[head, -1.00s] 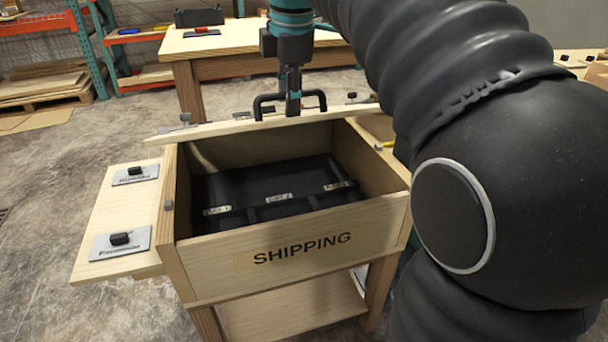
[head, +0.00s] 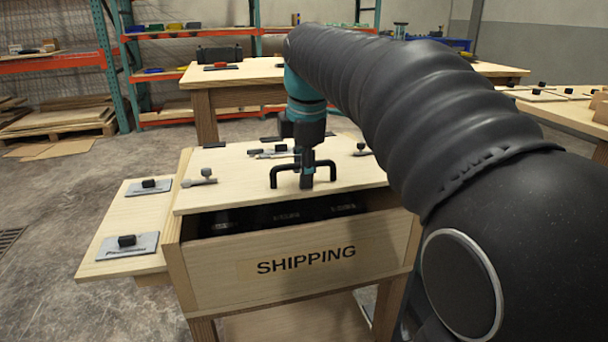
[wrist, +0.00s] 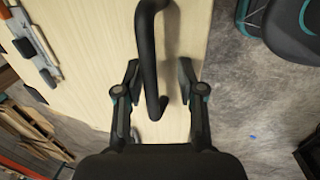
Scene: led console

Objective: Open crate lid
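The wooden crate (head: 215,268) with the word SHIPPING on its front stands at the centre of the head view. Its pale wooden lid (head: 238,178) covers most of the opening but is tilted, with its front edge raised above the front wall. Through that gap a dark case (head: 260,216) shows inside, mostly hidden. The black lid handle (head: 276,174) also shows in the wrist view (wrist: 149,50). My gripper (wrist: 158,70) is at the handle, its fingers spread on either side of the bar with visible space between.
A side shelf with two dark-knobbed plates (head: 130,247) juts out left of the crate. Grey clamps (head: 200,178) lie on the lid. A wooden table (head: 235,78) stands behind, and another (head: 570,108) is at the right. Bare concrete floor lies to the left.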

